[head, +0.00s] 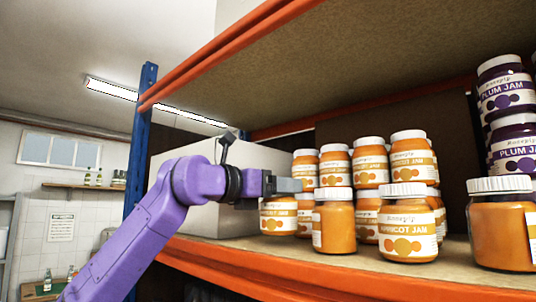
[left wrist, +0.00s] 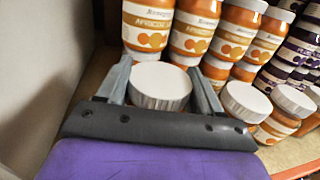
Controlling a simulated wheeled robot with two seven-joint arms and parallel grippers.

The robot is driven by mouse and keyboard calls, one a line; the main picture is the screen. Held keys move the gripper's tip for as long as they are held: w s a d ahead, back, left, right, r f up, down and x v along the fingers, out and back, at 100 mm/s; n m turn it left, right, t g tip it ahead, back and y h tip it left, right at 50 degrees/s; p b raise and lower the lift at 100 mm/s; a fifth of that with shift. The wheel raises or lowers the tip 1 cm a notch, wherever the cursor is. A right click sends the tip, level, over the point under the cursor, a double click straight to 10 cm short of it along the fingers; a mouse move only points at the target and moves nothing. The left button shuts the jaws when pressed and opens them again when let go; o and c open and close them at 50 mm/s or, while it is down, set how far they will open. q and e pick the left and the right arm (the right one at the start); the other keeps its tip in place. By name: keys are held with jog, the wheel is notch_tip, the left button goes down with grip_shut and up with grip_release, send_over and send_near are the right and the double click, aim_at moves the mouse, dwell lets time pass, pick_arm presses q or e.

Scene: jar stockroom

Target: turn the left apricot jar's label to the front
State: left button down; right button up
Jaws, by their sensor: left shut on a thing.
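My left gripper (head: 285,186) comes in from the left, above the shelf board. In the left wrist view its two fingers (left wrist: 162,88) close around a jar's white lid (left wrist: 160,84); the jar's body is hidden there. In the head view this looks like the leftmost apricot jar (head: 278,218), standing upright just under the fingers. They cover its lid. A white label with orange dots shows on its visible side, its top partly covered. My right gripper is not in view.
Beside it stands an orange jar (head: 336,228) with its label turned left, then an apricot jam jar (head: 408,236) facing front. Stacked apricot jars (head: 370,166) stand behind, plum jars (head: 508,98) at right. A pale box (head: 215,215) and blue post (head: 138,140) are at left.

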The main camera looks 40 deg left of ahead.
aim_at(279, 208)
pick_arm(q)
jog(key=shift+w+d+f, duration=0.1)
jog(key=shift+s+d+r, duration=0.45)
jog(key=shift+d+r, duration=0.1)
jog(key=shift+r, duration=0.1)
notch_tip(279, 208, down, 2)
jog(key=shift+w+a+f+b, duration=0.1)
jog(key=shift+f+b, duration=0.15)
jog(key=shift+b, duration=0.95)
jog(key=shift+r+p, duration=0.15)
jog(key=shift+p, duration=0.25)
jog(key=shift+w+r+m+h+p, duration=0.1)
jog(key=shift+m+h+p, duration=0.4)
jog(key=shift+h, duration=0.3)
jog(key=shift+f+m+g+h+p, duration=0.2)
jog(key=shift+m+g+h+p, duration=0.25)
jog(key=shift+m+g+h, duration=0.55)
jog(key=shift+f+b, duration=0.3)
jog(key=shift+b, duration=0.1)
